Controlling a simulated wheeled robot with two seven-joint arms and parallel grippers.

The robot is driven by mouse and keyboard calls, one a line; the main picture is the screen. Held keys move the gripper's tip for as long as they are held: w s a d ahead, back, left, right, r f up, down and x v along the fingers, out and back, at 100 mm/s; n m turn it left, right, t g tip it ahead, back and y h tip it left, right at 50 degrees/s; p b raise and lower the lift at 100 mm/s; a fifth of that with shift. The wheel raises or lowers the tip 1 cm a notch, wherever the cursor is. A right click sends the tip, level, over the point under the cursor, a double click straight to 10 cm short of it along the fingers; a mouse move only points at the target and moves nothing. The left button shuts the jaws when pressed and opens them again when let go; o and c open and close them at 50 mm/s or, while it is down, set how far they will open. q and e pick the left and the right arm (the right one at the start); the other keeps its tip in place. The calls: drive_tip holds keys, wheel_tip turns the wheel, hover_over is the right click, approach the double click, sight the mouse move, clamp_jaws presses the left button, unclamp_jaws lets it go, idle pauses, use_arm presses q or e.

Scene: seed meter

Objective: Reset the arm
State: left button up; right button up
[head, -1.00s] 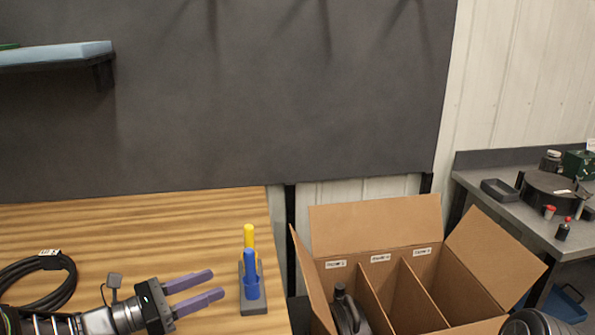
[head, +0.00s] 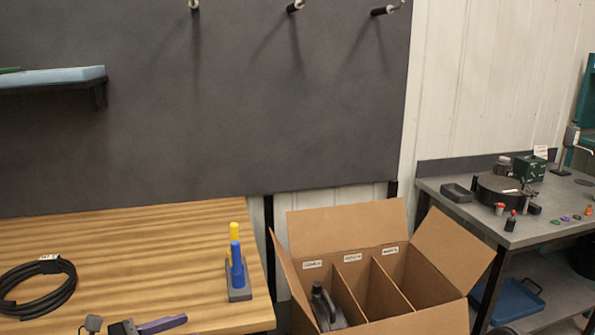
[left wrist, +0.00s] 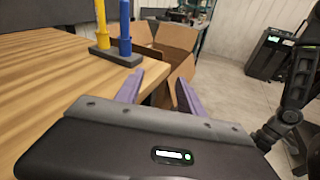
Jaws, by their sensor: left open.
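My left gripper (head: 150,327) is at the bottom of the head view, above the front part of the wooden table, with its purple fingers partly cut off by the frame edge. In the left wrist view its two purple fingers (left wrist: 158,92) are spread apart with nothing between them. A dark stand with a yellow and a blue upright handle (head: 237,265) is on the table's right end, ahead of and to the right of the gripper. It also shows in the left wrist view (left wrist: 115,54). My right gripper is not in view.
A coiled black cable (head: 38,290) lies on the wooden table (head: 140,235) at left. A cardboard box (head: 345,218) with compartments, one holding a dark bottle (head: 325,308), stands right of the table. A grey bench (head: 545,205) with small parts is farther right.

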use_arm(q)
drive_tip(key=s+f+m+g+y+p, duration=0.1)
drive_tip(key=s+f+m+g+y, duration=0.45)
drive_tip(key=f, duration=0.85)
drive_tip(key=s+f+m+g+y, duration=0.3)
drive_tip(key=s+f+m, duration=0.4)
drive_tip(key=f, duration=0.8)
drive_tip(key=s+d+f+m, duration=0.3)
drive_tip(key=s+d+m, duration=0.2)
drive_tip(key=d, duration=0.3)
drive_tip(key=s+d+f+m+g+p, duration=0.1)
drive_tip(key=s+d+f+m, duration=0.2)
drive_tip(key=s+d+m, duration=0.2)
drive_tip(key=s+d, duration=0.3)
drive_tip(key=shift+s+d+f+p, duration=0.15)
drive_tip(key=shift+s+d+p, duration=0.05)
drive_tip(key=shift+s+p, duration=0.1)
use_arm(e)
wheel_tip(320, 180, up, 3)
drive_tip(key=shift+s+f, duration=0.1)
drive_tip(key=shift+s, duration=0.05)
use_arm(q)
drive_tip(key=shift+w+m+h, duration=0.1)
drive_tip(key=shift+m+h, duration=0.15)
